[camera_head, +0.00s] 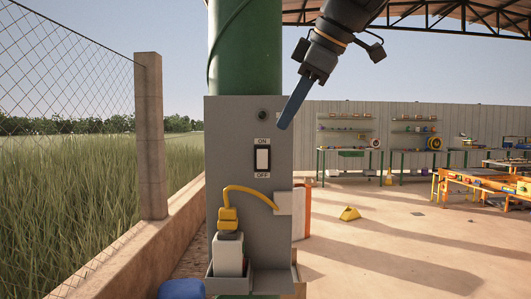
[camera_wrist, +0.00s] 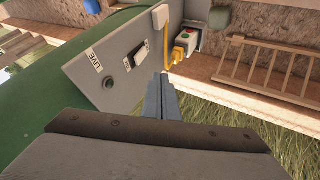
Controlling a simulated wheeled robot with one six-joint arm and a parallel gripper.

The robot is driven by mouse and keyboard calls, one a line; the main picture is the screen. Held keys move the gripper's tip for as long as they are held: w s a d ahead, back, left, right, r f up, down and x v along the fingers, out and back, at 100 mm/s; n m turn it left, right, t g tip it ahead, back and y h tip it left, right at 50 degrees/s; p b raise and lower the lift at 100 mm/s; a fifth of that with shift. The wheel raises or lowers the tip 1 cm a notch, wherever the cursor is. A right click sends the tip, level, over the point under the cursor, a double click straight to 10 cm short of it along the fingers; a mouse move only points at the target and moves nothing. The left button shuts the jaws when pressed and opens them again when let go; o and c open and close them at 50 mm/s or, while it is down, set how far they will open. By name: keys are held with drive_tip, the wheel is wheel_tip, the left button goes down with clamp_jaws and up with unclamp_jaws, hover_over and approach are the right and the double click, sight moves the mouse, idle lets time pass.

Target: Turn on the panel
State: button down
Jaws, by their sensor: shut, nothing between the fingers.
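The grey panel (camera_head: 225,135) is mounted on a green post in the head view, and it also shows tilted in the wrist view (camera_wrist: 85,82). A white rocker switch (camera_head: 262,159) sits in a black frame between the labels ON, above, and OFF, below; it also shows in the wrist view (camera_wrist: 139,57). A small dark round lamp (camera_head: 263,115) is above the ON label. My gripper (camera_head: 283,125) has its fingers shut and empty, pointing down-left, up and right of the switch. In the wrist view the fingertips (camera_wrist: 163,76) appear close to the switch; contact cannot be told.
A yellow cable (camera_head: 250,190) runs from a white box to a plug on the panel's lower shelf. A concrete post (camera_head: 150,135) and wire fence stand left. A yellow wedge (camera_head: 349,214) lies on the floor at right. Workbenches stand far back.

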drive_tip(key=shift+r, duration=0.1)
drive_tip(key=p, duration=0.2)
approach(262, 159)
wheel_tip(262, 159, down, 4)
drive_tip(key=s+a, duration=0.2)
drive_tip(key=s, duration=0.1)
drive_tip(key=shift+w+a+p, duration=0.15)
drive_tip(key=shift+w+p, duration=0.45)
drive_tip(key=shift+w, duration=0.65)
drive_tip(key=shift+w+a+p, duration=0.15)
drive_tip(key=shift+w+p, duration=0.4)
drive_tip(key=shift+w, duration=0.65)
